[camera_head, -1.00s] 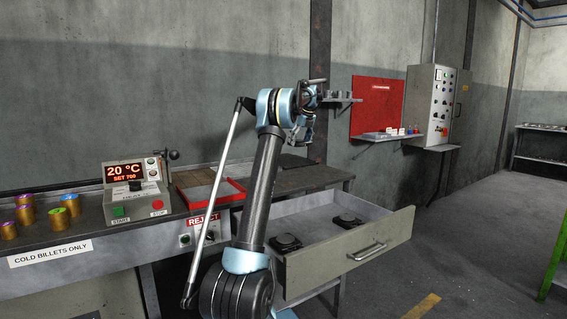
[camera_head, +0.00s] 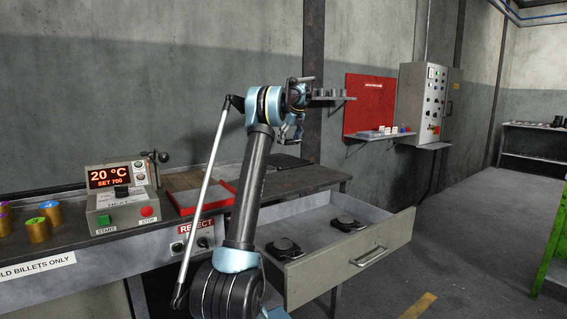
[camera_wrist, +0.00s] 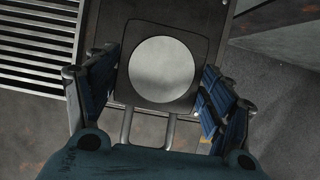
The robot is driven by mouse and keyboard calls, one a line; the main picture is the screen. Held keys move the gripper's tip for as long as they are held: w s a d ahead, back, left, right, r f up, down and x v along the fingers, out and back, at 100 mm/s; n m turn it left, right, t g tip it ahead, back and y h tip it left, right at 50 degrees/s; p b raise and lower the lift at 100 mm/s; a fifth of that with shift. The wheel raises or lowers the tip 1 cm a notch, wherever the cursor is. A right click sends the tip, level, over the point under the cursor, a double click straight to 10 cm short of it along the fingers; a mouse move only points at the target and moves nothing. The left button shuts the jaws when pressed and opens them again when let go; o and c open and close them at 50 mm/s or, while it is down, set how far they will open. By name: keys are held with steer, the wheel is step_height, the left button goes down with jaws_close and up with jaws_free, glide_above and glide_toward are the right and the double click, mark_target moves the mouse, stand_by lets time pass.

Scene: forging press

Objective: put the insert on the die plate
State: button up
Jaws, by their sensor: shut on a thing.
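My gripper (camera_wrist: 160,90) is shut on the insert (camera_wrist: 138,98), a dark block with rounded corners and a pale round face. In the wrist view the blue finger pads are on its left and right sides. In the head view my gripper (camera_head: 297,122) is raised above the bench, and the insert cannot be made out there. Two more dark inserts, a nearer one (camera_head: 284,248) and a farther one (camera_head: 348,222), lie in the open drawer. I cannot identify the die plate in either view.
The open drawer (camera_head: 368,243) juts out from under the bench (camera_head: 318,178). A red-rimmed tray (camera_head: 216,203), a control box reading 20 °C (camera_head: 120,200) and gold billets (camera_head: 50,212) stand to the left. A wall shelf (camera_head: 375,135) is behind.

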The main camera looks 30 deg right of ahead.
mark_target(287, 162)
steer(key=shift+f, duration=4.95)
steer(key=o, duration=2.1)
steer(key=v, duration=1.2)
steer(key=shift+a, duration=0.1)
steer(key=shift+s, duration=0.15)
